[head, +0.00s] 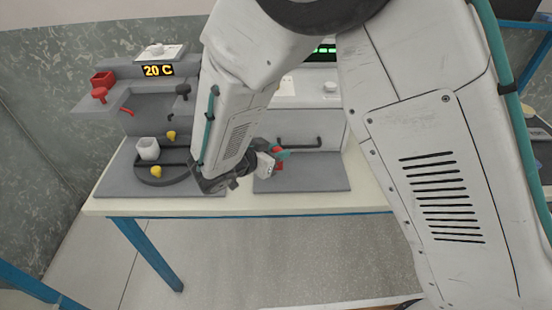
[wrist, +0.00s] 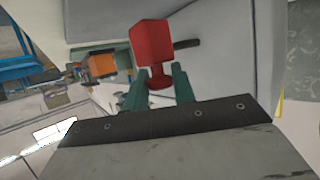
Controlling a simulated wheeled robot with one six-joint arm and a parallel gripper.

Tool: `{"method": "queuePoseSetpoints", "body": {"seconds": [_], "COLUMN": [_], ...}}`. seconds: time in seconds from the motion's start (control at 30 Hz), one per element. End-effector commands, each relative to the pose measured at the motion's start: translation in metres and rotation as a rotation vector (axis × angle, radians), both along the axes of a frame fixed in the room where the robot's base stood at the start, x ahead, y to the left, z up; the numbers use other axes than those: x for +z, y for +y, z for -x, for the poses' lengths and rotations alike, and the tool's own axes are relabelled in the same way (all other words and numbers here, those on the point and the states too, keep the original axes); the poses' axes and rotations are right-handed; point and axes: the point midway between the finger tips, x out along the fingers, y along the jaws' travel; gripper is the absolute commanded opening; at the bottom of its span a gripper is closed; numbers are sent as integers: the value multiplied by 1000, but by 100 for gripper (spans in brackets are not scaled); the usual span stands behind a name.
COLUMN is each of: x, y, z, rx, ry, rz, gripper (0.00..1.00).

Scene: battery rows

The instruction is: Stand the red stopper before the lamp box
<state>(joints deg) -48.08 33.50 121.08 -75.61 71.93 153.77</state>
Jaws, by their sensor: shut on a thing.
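The red stopper (wrist: 151,43) has a block-shaped end and a narrower flared end. In the wrist view, my gripper (wrist: 158,76) has its two teal fingers shut on the narrow end, with the block beyond the tips. In the head view, my gripper (head: 284,154) is small and partly hidden by my arm; a bit of the red stopper (head: 277,165) shows beside it. It is held in front of a pale box (head: 325,125) with a dark handle, which may be the lamp box. A grey mat (head: 325,177) lies before that box. My arm hides part of the box.
At left, a grey stepped unit (head: 92,106) carries a "20 C" display (head: 158,70) and red parts (head: 100,94). A white cup (head: 148,150) and yellow stoppers (head: 156,172) stand near it. The table's front edge (head: 240,213) is close. The mat's right part looks clear.

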Motion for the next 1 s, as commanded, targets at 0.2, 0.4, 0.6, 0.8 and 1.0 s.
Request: {"method": "queuePoseSetpoints", "body": {"seconds": [0.2,0.4,0.6,0.8,1.0], "x": [-31,-30,-34,-33,-29], "y": [1,1,1,1,2], "z": [2,2,2,2,3], "rx": [1,1,2,2,2], "ry": [4,2,3,3,1], "rz": [3,2,3,3,1], "gripper": [0,0,40,47,47]}}
